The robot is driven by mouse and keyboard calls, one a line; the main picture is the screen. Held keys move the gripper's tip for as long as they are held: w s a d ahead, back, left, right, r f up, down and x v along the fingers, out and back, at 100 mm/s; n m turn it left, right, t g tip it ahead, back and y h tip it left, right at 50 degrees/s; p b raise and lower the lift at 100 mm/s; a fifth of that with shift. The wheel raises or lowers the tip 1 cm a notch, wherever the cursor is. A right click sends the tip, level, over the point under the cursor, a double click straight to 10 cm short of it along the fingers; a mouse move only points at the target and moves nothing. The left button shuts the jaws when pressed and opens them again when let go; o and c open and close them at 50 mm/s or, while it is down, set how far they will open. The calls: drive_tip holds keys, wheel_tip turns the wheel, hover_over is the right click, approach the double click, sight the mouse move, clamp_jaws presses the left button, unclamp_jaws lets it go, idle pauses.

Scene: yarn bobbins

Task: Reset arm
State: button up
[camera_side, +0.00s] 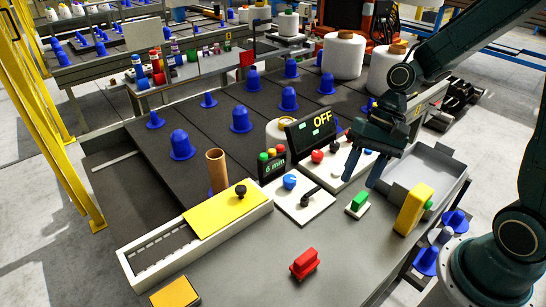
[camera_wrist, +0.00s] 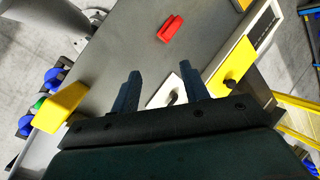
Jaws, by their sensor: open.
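My gripper (camera_side: 366,168) is at the right of the side view, above the table beside the grey tray. Its two dark fingers point down and stand apart, with nothing between them.
Near the gripper are a green block (camera_side: 357,203), a yellow block (camera_side: 413,210) by the grey tray (camera_side: 445,160), a panel with a black lever (camera_side: 312,193), and an "OFF" display (camera_side: 312,130). A red block (camera_side: 304,263) lies in front; the front table is mostly clear.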

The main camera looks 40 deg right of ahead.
drive_tip(key=s+d+r+n+t+h, duration=0.2)
drive_tip(key=s+r+n+t+h, duration=0.3)
drive_tip(key=s+r, duration=0.6)
drive_tip(key=shift+d+r+n+t, duration=0.4)
drive_tip(key=shift+r+n, duration=0.6)
drive_tip(key=shift+r, duration=1.05)
